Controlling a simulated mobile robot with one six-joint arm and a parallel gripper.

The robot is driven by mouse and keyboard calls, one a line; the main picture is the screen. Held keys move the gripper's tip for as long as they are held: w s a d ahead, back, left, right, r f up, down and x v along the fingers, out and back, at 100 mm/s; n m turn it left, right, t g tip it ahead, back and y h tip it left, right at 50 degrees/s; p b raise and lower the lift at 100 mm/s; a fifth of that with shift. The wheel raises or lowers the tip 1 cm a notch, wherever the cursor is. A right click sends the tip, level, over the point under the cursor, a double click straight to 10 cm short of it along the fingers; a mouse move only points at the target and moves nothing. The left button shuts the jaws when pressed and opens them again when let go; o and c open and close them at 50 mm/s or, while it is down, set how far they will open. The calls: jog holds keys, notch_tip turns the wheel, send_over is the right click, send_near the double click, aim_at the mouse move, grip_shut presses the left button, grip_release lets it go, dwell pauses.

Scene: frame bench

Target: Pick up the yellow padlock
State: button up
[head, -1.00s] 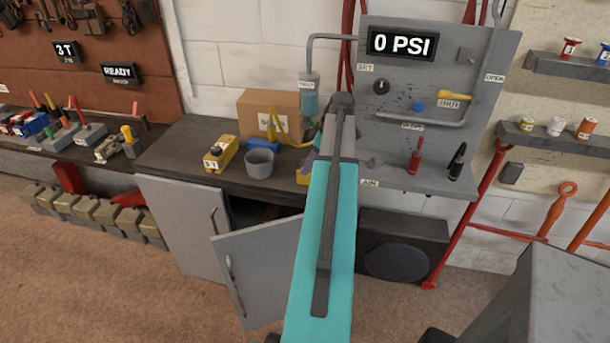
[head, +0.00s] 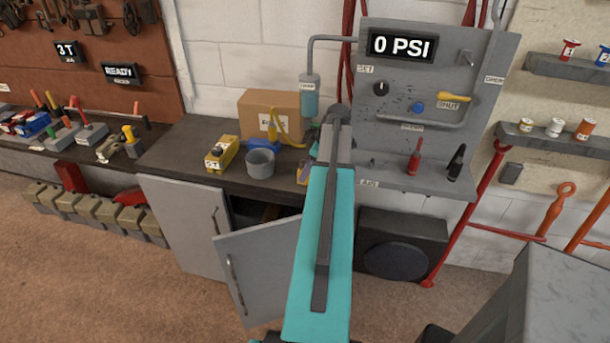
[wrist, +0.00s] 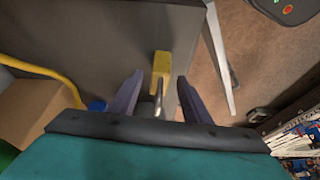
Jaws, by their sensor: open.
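The yellow padlock (wrist: 161,64) lies on the dark bench top, close to the bench edge, in the wrist view. Its grey shackle (wrist: 158,95) points toward my gripper. My gripper (wrist: 160,77) is open, with one purple-grey finger on each side of the padlock in that view. I see a gap on both sides and no contact. In the head view my own arm hides most of the gripper and the padlock's surroundings.
On the bench (head: 180,145) stand a cardboard box (head: 260,103), a grey cup (head: 261,163), a yellow block-like item (head: 221,153) and a blue tool with a yellow lever (head: 264,145). A grey panel (head: 450,75) rises at the right. A cabinet door (head: 258,265) hangs open below.

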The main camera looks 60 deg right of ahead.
jog(key=shift+p+x, duration=0.5)
jog(key=shift+x, duration=1)
jog(key=shift+c, duration=0.5)
grip_shut()
